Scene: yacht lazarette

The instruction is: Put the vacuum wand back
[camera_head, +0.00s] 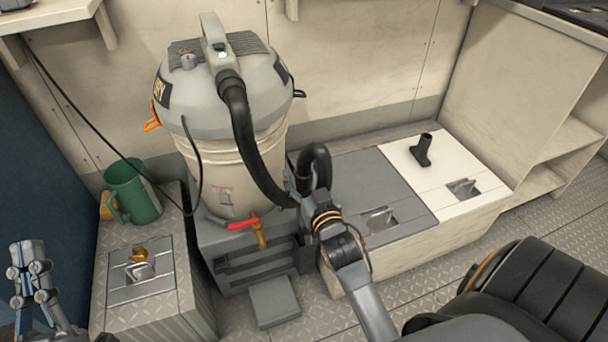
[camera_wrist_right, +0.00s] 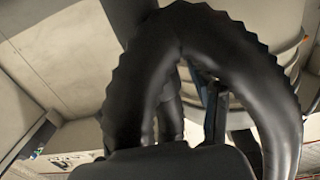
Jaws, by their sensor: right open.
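The grey and cream shop vacuum (camera_head: 228,120) stands on a grey box. Its black corrugated hose (camera_head: 245,140) runs from the lid down to the right and bends up in a loop beside my right gripper (camera_head: 306,192). The right gripper is open, close to the hose; its fingers are partly hidden. In the right wrist view the hose (camera_wrist_right: 200,40) arches large across the picture. I cannot clearly make out the wand; the hose end is hidden behind my arm. A short black nozzle (camera_head: 422,151) stands on the white hatch. My left gripper (camera_head: 29,248) is at the lower left, with nothing visible in it.
A green jug (camera_head: 132,192) stands on the left locker (camera_head: 165,305). A red-handled valve (camera_head: 245,225) sits at the vacuum's base. A grey hatch (camera_head: 350,185) and a white hatch (camera_head: 465,170) top the low bench. A black seat-like object (camera_head: 545,290) occupies the lower right.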

